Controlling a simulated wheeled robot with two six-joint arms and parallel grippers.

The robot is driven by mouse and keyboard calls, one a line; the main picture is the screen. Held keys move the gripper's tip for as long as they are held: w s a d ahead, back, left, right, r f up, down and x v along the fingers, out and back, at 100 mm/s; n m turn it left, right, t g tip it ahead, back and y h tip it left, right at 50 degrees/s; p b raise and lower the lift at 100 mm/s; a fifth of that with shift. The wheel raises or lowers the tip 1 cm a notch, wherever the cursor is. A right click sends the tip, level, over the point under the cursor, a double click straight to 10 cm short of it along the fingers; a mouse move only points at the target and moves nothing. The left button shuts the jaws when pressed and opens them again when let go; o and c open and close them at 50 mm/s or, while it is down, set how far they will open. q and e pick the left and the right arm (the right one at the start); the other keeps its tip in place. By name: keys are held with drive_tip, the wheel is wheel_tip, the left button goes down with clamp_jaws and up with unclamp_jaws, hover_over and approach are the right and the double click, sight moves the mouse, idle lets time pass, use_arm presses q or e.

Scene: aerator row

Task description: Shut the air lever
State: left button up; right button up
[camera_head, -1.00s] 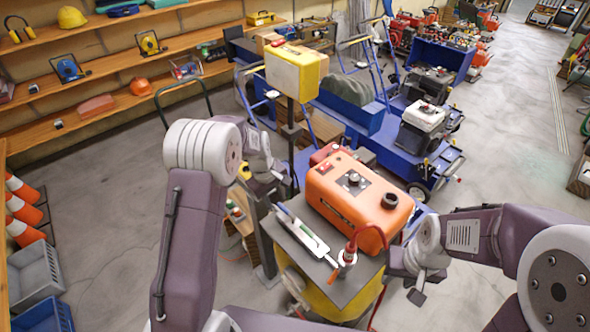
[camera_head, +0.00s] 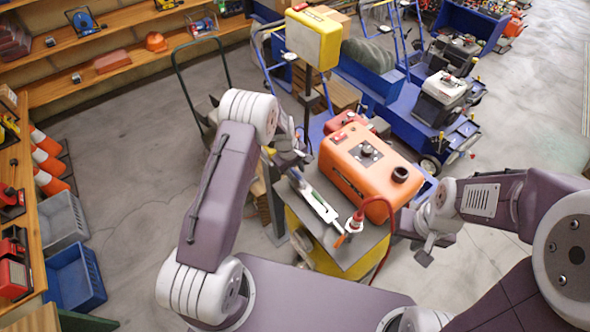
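The orange machine (camera_head: 370,172) sits on the grey top of a yellow stand (camera_head: 375,258), with a dark panel and knob on its upper face and a black cap. I cannot pick out the air lever for certain at this size. A red-and-white fitting (camera_head: 356,222) with a red hose stands at the front corner of the top. My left gripper (camera_head: 298,157) is just left of the orange machine; its fingers are small and partly hidden by its wrist. My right gripper (camera_head: 425,248) is right of the stand, apart from the machine; its opening is unclear.
A long white-and-green tool (camera_head: 318,202) lies on the stand's top. A yellow box (camera_head: 314,38) stands on a post behind. Blue carts (camera_head: 405,95) fill the back. Shelves, cones (camera_head: 48,160) and crates (camera_head: 75,275) line the left. Floor between is clear.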

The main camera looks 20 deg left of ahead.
use_arm(q)
clamp_jaws()
idle(1.4)
